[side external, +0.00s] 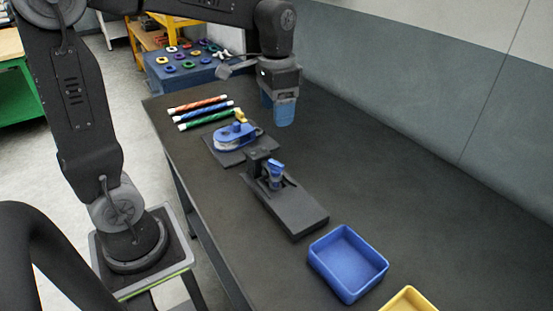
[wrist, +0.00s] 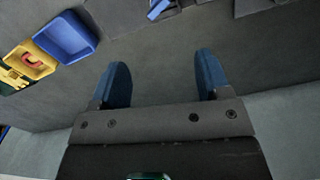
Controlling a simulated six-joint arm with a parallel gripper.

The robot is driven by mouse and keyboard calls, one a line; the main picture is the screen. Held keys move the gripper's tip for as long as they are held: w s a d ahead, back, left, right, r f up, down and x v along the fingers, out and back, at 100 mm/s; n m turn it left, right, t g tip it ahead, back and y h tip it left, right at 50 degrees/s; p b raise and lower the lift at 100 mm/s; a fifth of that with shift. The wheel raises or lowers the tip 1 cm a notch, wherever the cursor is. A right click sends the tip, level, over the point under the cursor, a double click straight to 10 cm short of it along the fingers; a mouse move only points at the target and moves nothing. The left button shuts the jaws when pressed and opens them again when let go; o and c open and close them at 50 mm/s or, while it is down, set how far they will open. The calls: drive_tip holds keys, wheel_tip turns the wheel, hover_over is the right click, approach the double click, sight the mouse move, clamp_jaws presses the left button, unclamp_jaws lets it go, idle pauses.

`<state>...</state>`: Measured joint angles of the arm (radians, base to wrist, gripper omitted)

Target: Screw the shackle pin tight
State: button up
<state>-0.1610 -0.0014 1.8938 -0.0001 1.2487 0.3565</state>
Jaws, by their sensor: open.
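A small blue piece (side external: 274,172), which looks like the shackle with its pin, stands in a black fixture (side external: 300,212) on the table. Its pin is too small to make out. Part of a blue piece also shows at the top edge of the wrist view (wrist: 160,9), cut off by the frame. My gripper (side external: 284,118) points down above the table, behind the fixture and apart from it. In the wrist view its two blue fingers (wrist: 162,76) are spread wide, with nothing between them.
A blue and white block device (side external: 234,137) sits on a dark plate behind the fixture. Orange, blue and green rods (side external: 200,112) lie at the back left. A blue tray (side external: 348,262) and a yellow tray (side external: 408,300) stand at the front. The table's right side is clear.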

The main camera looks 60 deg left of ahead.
sight(276, 166)
wheel_tip(276, 166, down, 14)
drive_tip(key=n, duration=0.6)
drive_tip(key=shift+n, duration=0.4)
drive_tip(key=shift+c, duration=0.2)
drive_tip(key=c, duration=0.9)
drive_tip(key=shift+d+m, duration=0.1)
drive_tip(key=shift+m, duration=2.3)
